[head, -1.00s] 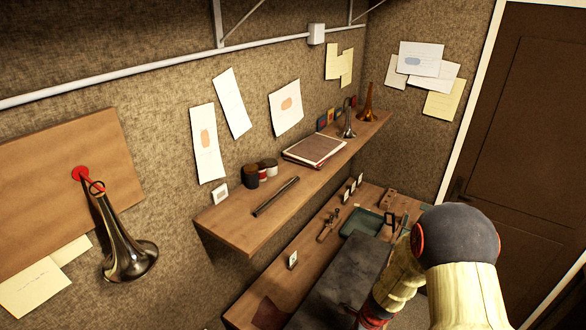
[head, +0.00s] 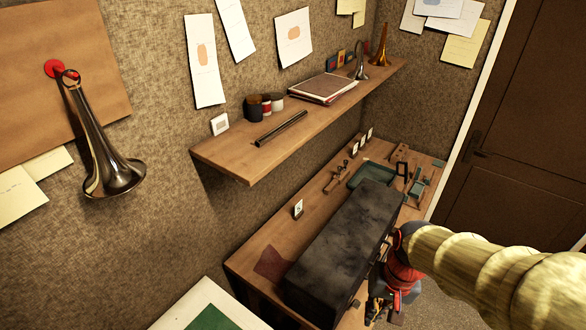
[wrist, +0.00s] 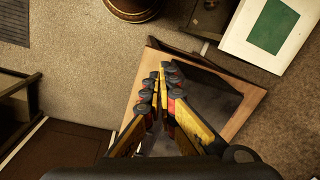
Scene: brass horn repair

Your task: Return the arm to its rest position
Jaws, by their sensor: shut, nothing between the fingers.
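My gripper (wrist: 161,76) is shut and empty in the wrist view, its yellow and black fingers together. Behind it lies the wooden workbench with the dark case on it. My arm, in a cream sleeve, reaches in from the right. Whether the gripper touches the bench cannot be told.
A dark case (head: 338,248) lies on the workbench (head: 262,242), near a green tray (head: 373,176) and small tools. A shelf (head: 222,158) above holds jars, a book and small horns. A silver horn (head: 103,150) hangs at left. Carpet (wrist: 92,70) is open.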

